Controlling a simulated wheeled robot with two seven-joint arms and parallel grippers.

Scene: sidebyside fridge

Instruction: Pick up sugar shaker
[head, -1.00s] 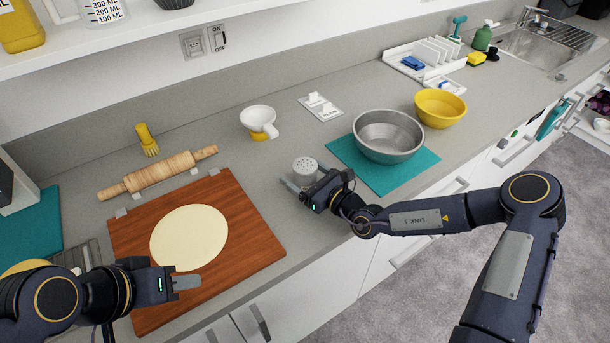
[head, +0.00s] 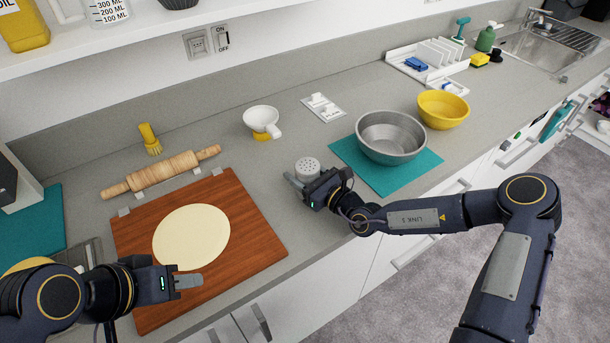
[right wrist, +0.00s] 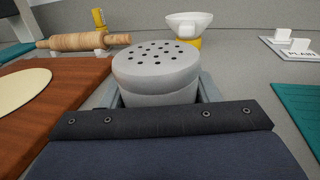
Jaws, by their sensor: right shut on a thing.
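The sugar shaker (head: 307,168) is a small grey metal cylinder with a domed, perforated top. It stands upright on the grey counter between the wooden board and the teal mat. It fills the middle of the right wrist view (right wrist: 157,72). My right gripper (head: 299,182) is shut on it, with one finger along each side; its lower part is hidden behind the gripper. My left gripper (head: 188,281) is over the front of the wooden board, away from the shaker; whether its fingers are apart is not clear.
The wooden board (head: 255,237) holds a flat dough round (head: 191,237). A rolling pin (head: 161,174) lies behind it. A metal bowl (head: 391,136) stands on the teal mat (head: 421,178), right of the shaker.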

